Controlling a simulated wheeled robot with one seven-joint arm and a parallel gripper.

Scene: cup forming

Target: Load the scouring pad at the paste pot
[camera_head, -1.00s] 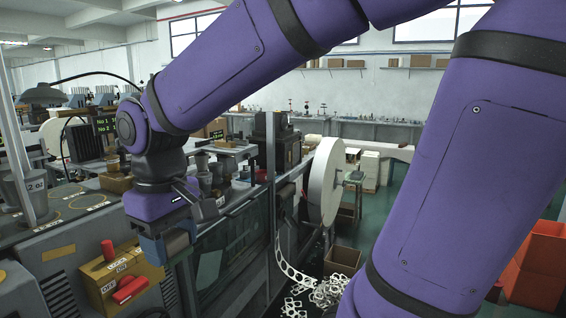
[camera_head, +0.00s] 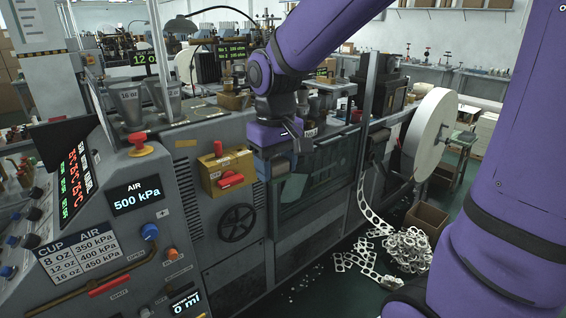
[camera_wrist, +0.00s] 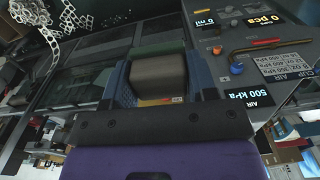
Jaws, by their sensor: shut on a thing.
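In the wrist view my gripper (camera_wrist: 156,68) has its two blue fingers closed on the sides of a block-shaped pad. The scouring pad (camera_wrist: 160,76) has a grey-brown body with a green layer (camera_wrist: 158,48) along its far edge. In the head view my gripper (camera_head: 284,150) hangs below the purple wrist, in front of the machine's side. The pad cannot be made out there. Several small pots and cups (camera_head: 325,100) stand on the machine deck behind the wrist. I cannot tell which, if any, is the paste pot.
A yellow lockout box (camera_head: 226,168) with red handles is on the machine side, left of my gripper. The control panel (camera_head: 120,220) is at the left.

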